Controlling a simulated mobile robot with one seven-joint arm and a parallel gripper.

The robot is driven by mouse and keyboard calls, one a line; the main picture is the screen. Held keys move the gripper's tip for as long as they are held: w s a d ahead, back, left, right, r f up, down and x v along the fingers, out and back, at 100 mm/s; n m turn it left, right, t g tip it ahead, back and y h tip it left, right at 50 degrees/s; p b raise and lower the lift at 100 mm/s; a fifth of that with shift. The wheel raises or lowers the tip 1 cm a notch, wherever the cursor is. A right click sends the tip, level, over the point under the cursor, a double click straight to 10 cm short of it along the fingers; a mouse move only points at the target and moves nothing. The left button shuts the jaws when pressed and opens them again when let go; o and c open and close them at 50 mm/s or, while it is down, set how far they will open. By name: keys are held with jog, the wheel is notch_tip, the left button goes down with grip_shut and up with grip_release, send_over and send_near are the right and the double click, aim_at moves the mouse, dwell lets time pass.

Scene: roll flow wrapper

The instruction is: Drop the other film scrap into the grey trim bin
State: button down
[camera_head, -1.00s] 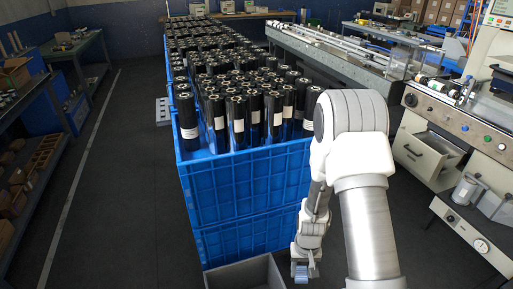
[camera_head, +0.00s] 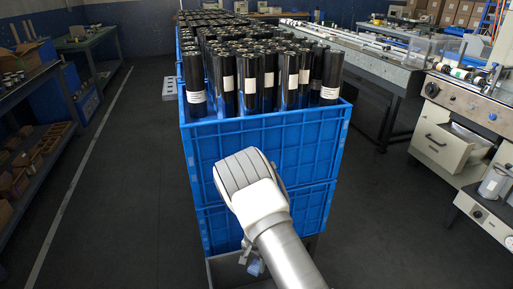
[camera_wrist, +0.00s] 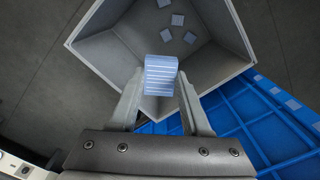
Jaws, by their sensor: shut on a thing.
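The grey trim bin (camera_wrist: 225,40) lies open below my gripper in the wrist view, with several small pale blue pieces (camera_wrist: 178,20) on its floor. My gripper (camera_wrist: 160,92) is shut on a light blue, striped film scrap (camera_wrist: 161,74), which sticks out past the fingertips over the bin's opening. In the head view the bin (camera_head: 222,268) stands at the foot of the blue crates, partly hidden by my arm. The held scrap (camera_head: 255,268) shows there as a small blue patch beside my arm.
Stacked blue crates (camera_head: 265,150) full of black film rolls stand directly behind the bin. A machine with an open drawer (camera_head: 440,145) is at the right. A shelf (camera_head: 40,165) is at the left, with clear dark floor (camera_head: 130,200) between.

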aim_at(256, 273)
jog(key=shift+f+b, duration=1.75)
jog(key=shift+f, duration=1.15)
jog(key=shift+c, duration=1.4)
grip_release()
notch_tip(256, 273, up, 18)
jog(key=p, duration=0.5)
jog(key=shift+f, duration=0.25)
jog(key=shift+d, duration=0.1)
